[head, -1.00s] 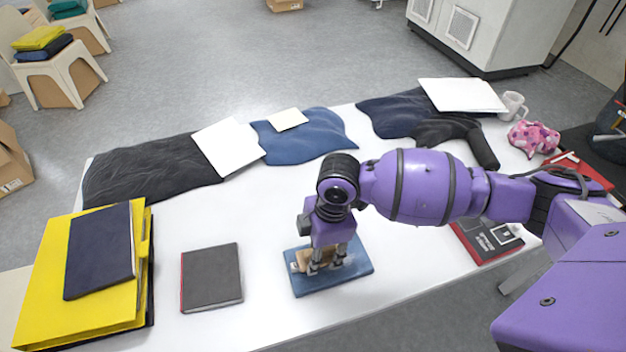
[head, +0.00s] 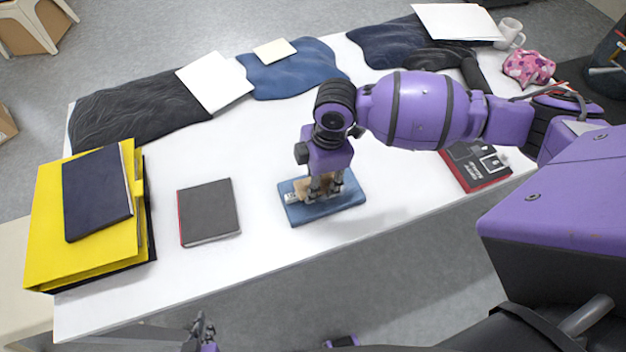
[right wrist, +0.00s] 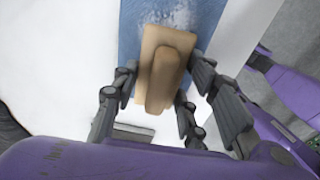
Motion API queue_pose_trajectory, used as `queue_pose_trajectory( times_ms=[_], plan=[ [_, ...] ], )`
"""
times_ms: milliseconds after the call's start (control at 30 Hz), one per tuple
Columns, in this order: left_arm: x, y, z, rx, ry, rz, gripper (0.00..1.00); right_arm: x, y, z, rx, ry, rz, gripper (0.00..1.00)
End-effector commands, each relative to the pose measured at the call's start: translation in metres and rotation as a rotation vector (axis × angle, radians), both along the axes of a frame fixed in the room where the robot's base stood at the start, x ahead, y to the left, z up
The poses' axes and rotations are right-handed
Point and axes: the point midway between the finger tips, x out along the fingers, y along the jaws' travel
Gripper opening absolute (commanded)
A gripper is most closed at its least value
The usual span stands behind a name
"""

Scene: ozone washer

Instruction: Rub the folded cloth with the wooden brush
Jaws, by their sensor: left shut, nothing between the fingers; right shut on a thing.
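The folded blue cloth (head: 348,199) lies flat near the table's front edge. It also shows in the right wrist view (right wrist: 131,30), with whitish patches on its surface beside the brush. The wooden brush (right wrist: 178,42) is a tan block with a raised handle, over the cloth. My right gripper (head: 326,191) points down and is shut on the brush, its fingers on both sides of the handle. The brush is partly hidden by the fingers in the head view (head: 301,187). My left gripper (head: 200,328) is shut and empty at the bottom, in front of the table.
A dark book (head: 209,211) lies left of the cloth, and yellow binders (head: 90,240) lie farther left. A red and black box (head: 476,166) lies to the right. Dark and blue garments (head: 290,68) line the back. White table (head: 258,215) is bare around the cloth.

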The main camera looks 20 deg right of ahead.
Motion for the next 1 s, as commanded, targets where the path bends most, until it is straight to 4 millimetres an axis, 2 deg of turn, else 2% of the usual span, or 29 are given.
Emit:
queue_pose_trajectory(
  times_ms=[33,200,433,733,1000],
  plan=[
    [0.003,0.0,0.004,0.0,-0.007,0.0,0.0,-0.001,-0.01,-0.001,-0.01,0.003,-0.006,0.16],
    [0.007,0.001,0.009,0.001,-0.017,0.0,0.0,0.0,-0.022,0.0,-0.008,0.002,-0.004,0.15],
    [0.009,0.002,0.012,0.002,-0.022,0.002,0.0,0.0,-0.029,0.0,-0.005,0.002,-0.002,0.15],
    [0.017,0.003,0.021,0.005,-0.041,0.003,0.0,0.002,-0.054,0.003,-0.005,-0.001,-0.003,0.15],
    [0.019,0.003,0.024,0.003,-0.046,0.003,0.0,0.002,-0.063,0.003,-0.004,0.001,-0.002,0.15]
  ],
)
